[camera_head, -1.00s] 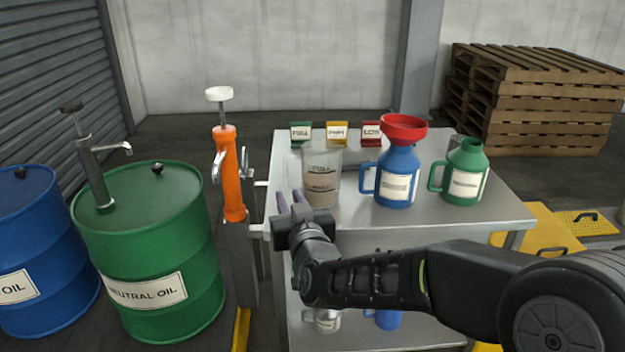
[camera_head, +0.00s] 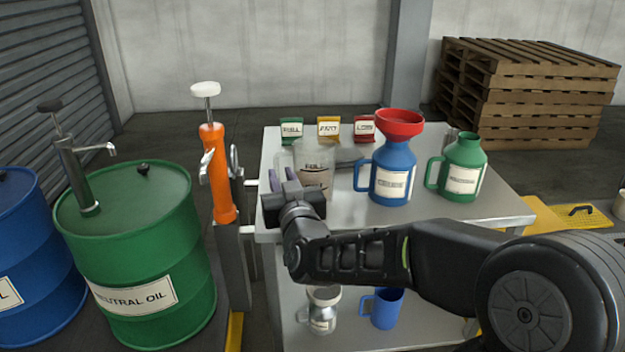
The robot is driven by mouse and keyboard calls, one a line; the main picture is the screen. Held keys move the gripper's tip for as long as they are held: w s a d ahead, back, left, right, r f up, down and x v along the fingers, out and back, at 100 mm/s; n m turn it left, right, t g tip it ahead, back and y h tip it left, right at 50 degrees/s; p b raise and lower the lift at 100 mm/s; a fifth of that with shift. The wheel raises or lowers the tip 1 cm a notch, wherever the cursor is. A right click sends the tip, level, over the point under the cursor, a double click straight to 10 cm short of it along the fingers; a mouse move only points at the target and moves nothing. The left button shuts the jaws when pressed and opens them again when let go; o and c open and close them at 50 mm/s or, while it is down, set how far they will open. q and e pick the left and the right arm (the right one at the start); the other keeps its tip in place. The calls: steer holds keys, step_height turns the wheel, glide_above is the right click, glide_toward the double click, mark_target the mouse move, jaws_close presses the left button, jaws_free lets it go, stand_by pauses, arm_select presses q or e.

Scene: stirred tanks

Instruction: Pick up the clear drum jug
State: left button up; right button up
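The clear drum jug (camera_head: 316,162) stands upright on the top of the metal cart (camera_head: 460,216), with a label marked FULL on its side. A faint clear part, perhaps its handle, shows at its left side. My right gripper (camera_head: 282,175) is at the jug's left, close to it, with its two purple-grey fingers apart and pointing away from me. I cannot tell whether a finger touches the jug or whether the handle is between the fingers. The gripper body hides part of the cart's left edge. My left gripper is not in view.
A blue jug (camera_head: 391,175) with a red funnel (camera_head: 400,123) and a green jug (camera_head: 462,168) stand to the right. Green, yellow and red signs (camera_head: 328,127) stand behind. An orange pump (camera_head: 217,172) and green drum (camera_head: 140,230) are left. A lower shelf holds a blue mug (camera_head: 384,309).

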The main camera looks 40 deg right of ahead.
mark_target(277, 166)
steer(key=x, duration=0.5)
steer(key=shift+w, duration=0.15)
steer(key=shift+c, duration=0.4)
jaws_close()
steer(key=shift+r, duration=0.15)
stand_by(1.2)
